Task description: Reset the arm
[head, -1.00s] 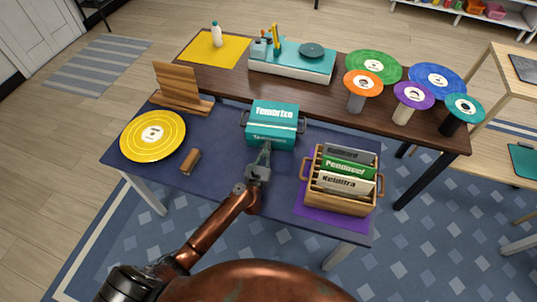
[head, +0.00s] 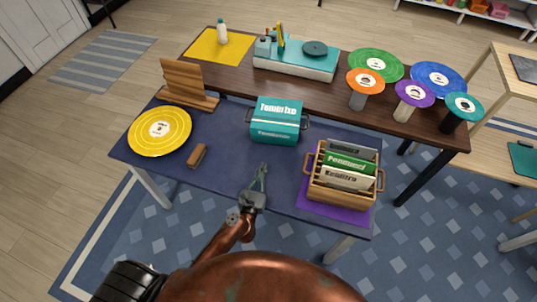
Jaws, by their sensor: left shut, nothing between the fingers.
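My left gripper (head: 261,175) is shut and empty over the front part of the dark blue table (head: 225,170). It is in front of a teal box (head: 275,121) with white lettering and side handles, and apart from it. My copper-coloured left arm reaches in from the bottom. My right gripper is not in view.
A wooden crate (head: 314,187) of sleeves stands right on a purple mat (head: 330,215). A yellow record (head: 160,131), a brown brush (head: 197,156) and a wooden stand (head: 187,101) are left. A turntable (head: 295,68) and several records on stands are behind.

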